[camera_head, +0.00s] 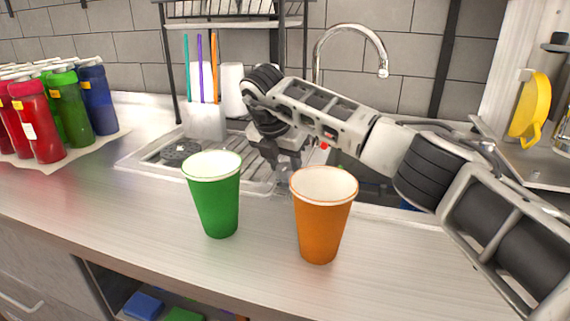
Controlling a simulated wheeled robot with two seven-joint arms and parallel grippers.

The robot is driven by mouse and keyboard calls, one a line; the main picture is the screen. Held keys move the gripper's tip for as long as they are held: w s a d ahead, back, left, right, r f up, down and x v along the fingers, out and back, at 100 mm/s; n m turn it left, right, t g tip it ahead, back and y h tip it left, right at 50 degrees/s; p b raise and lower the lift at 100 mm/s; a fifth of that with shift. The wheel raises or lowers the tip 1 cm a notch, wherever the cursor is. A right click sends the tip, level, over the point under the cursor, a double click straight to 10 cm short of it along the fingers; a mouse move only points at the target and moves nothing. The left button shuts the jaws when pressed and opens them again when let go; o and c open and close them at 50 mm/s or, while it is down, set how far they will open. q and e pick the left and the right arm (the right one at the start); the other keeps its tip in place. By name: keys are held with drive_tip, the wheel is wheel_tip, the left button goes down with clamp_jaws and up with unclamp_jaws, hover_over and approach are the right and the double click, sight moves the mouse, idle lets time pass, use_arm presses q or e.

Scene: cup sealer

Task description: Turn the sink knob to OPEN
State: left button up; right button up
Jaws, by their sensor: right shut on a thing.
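The sink faucet (352,32) is a curved chrome spout at the back, behind my right arm. My right gripper (285,178) points down at the near edge of the sink area, behind and between the two cups. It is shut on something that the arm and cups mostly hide. A small red spot (324,146) shows just right of the gripper; I cannot tell whether it belongs to the knob. The sink knob itself cannot be made out clearly, nor its setting. My left gripper is not in view.
A green cup (214,195) and an orange cup (321,215) stand upright on the counter (120,215) in front of the gripper. Several colored bottles (68,108) stand at the left. A drying rack (160,158) with a utensil holder (204,121) is behind. A yellow object (529,105) is at right.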

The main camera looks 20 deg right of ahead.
drive_tip(key=shift+r, duration=0.2)
drive_tip(key=o, duration=1)
drive_tip(key=shift+f, duration=0.1)
drive_tip(key=b+v, duration=0.1)
drive_tip(key=v, duration=1.5)
drive_tip(key=shift+s, duration=0.1)
